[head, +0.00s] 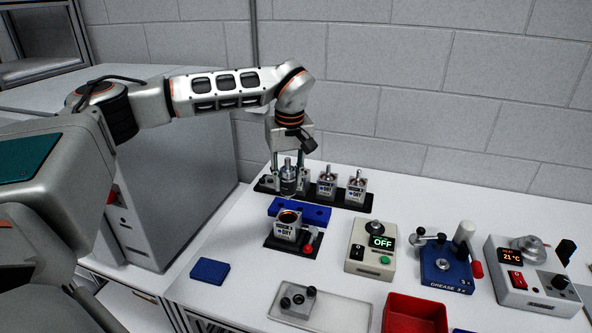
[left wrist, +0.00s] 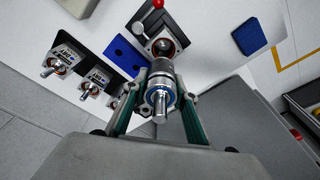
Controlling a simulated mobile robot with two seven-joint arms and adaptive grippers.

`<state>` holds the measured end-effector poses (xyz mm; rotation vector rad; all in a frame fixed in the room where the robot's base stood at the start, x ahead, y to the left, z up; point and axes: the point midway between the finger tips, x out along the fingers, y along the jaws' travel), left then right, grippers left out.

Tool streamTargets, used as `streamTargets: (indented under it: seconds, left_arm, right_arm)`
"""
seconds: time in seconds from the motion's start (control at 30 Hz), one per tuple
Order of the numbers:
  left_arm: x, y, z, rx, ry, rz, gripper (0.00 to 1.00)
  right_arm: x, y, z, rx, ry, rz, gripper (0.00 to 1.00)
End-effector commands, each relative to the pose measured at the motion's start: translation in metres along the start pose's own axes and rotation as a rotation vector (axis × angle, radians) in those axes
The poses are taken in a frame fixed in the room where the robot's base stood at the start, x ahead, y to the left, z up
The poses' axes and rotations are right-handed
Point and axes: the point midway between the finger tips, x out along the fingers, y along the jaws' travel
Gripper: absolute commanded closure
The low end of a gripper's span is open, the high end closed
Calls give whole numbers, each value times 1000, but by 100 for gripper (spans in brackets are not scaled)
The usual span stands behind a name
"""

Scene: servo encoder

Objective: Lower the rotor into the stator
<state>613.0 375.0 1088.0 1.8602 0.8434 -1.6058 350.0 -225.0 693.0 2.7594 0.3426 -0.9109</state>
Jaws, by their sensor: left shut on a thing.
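The rotor (head: 288,182) is a silver and dark cylinder with a shaft pointing up. My left gripper (head: 287,171) is shut on it and holds it upright in the air. In the left wrist view the rotor (left wrist: 159,96) sits between the green fingers (left wrist: 161,82). The stator (head: 288,226) is a pale square housing with a round open bore, on a black fixture with a red-knobbed lever. It stands below the rotor, apart from it. In the left wrist view the stator (left wrist: 161,47) shows just beyond the rotor. My right gripper is not in view.
A blue block with holes (head: 316,215) lies behind the stator. A black rack (head: 346,202) with several finished units is at the back. A controller reading OFF (head: 371,250), grease station (head: 445,268), heater (head: 516,283), red bin (head: 415,312) and grey tray (head: 345,310) lie right and front.

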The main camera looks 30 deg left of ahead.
Motion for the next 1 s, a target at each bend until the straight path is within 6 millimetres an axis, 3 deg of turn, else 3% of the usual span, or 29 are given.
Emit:
streamTargets:
  seconds: [0.23, 0.6, 1.0]
  left_arm:
    - [8, -3, 1, -15, 4, 1, 100]
    - [46, -2, 6, -16, 4, 2, 100]
    - [46, -2, 7, -15, 5, 2, 100]
  right_arm:
    - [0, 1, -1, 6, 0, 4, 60]
    - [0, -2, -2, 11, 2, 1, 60]
    - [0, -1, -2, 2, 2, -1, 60]
